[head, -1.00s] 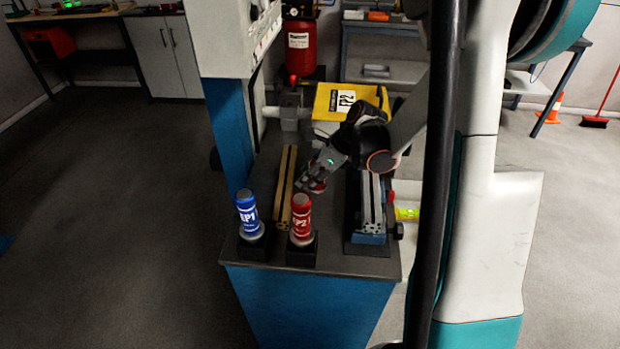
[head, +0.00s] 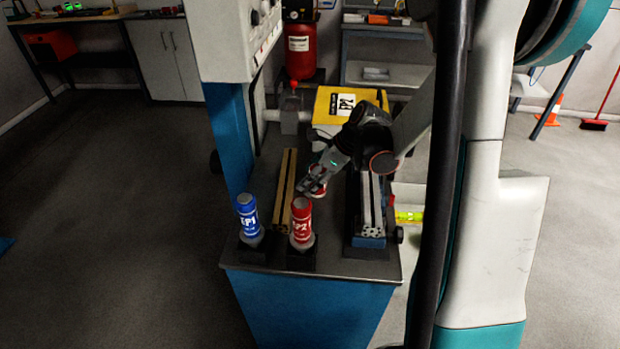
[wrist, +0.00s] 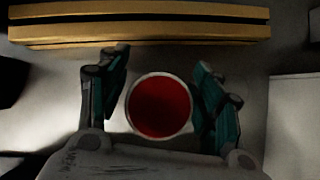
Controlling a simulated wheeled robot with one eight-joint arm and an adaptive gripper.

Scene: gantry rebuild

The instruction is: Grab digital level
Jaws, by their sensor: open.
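My gripper (head: 312,189) is open, low over the bench top between the brass-coloured bar and the grey rail. In the wrist view its two fingers (wrist: 160,100) stand on either side of a round red-faced thing (wrist: 160,106) with a pale rim. Part of this red and white thing also shows beside the gripper in the head view (head: 319,187). I cannot tell whether the fingers touch it. No thing is clearly recognisable as a digital level. A yellow-green bar (head: 409,216) shows at the right of the bench, partly hidden by my arm.
The brass-coloured bar (head: 285,190) lies left of the gripper, and the grey rail (head: 371,205) lies right. A blue EP1 bottle (head: 247,215) and a red EP2 bottle (head: 301,220) stand at the bench's front. A yellow EP2 box (head: 342,103) is behind.

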